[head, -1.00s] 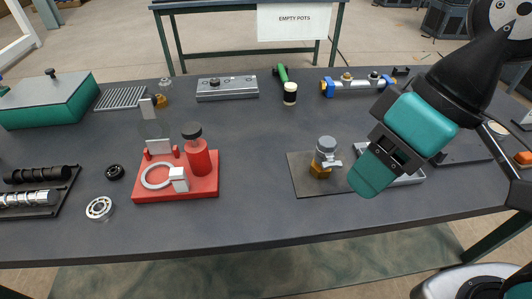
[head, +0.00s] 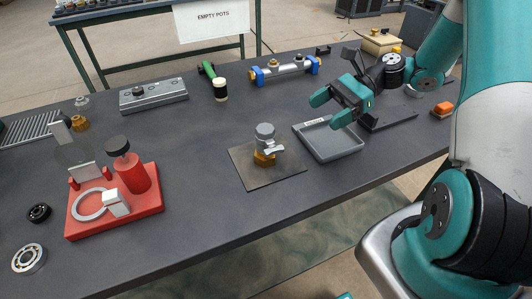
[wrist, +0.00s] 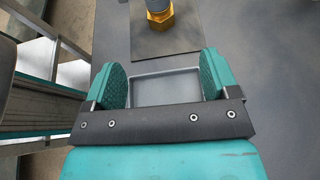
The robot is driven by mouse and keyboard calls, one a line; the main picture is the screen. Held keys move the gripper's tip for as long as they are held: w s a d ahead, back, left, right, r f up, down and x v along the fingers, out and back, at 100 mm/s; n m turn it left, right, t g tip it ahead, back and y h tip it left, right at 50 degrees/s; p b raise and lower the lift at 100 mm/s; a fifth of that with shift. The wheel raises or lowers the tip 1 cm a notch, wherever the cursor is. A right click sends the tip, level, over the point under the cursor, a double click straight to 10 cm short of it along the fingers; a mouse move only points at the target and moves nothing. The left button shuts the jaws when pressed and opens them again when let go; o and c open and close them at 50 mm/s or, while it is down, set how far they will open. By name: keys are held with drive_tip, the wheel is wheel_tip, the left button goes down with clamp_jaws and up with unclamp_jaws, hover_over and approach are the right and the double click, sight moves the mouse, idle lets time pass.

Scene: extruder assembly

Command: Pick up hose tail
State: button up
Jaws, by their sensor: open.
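A brass hex fitting (head: 264,158) with a grey round-topped body and a small lever stands upright on a dark square plate (head: 240,178) in the head view. It also shows at the top of the wrist view (wrist: 160,20), its upper part cut off. I cannot tell for sure whether the hose tail is part of it. Another brass piece (head: 80,124) with a clear top stands at the back left. My gripper (head: 330,108) is open and empty, right of the brass fitting and above the shallow grey tray (head: 335,155). The tray shows between its fingers in the wrist view (wrist: 166,73).
A red fixture (head: 130,212) stands left, with bearings (head: 29,258) beside it. A grey block (head: 152,95), a green-handled tool (head: 208,70) and a blue-ended cylinder (head: 285,70) lie along the back. An orange piece (head: 443,108) is at right. Bare table lies between fixture and plate.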

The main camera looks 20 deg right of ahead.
drive_tip(key=x, duration=1.7)
drive_tip(key=shift+p, duration=0.35)
drive_tip(key=c, duration=1)
drive_tip(key=shift+r, duration=0.1)
drive_tip(key=shift+c, duration=0.8)
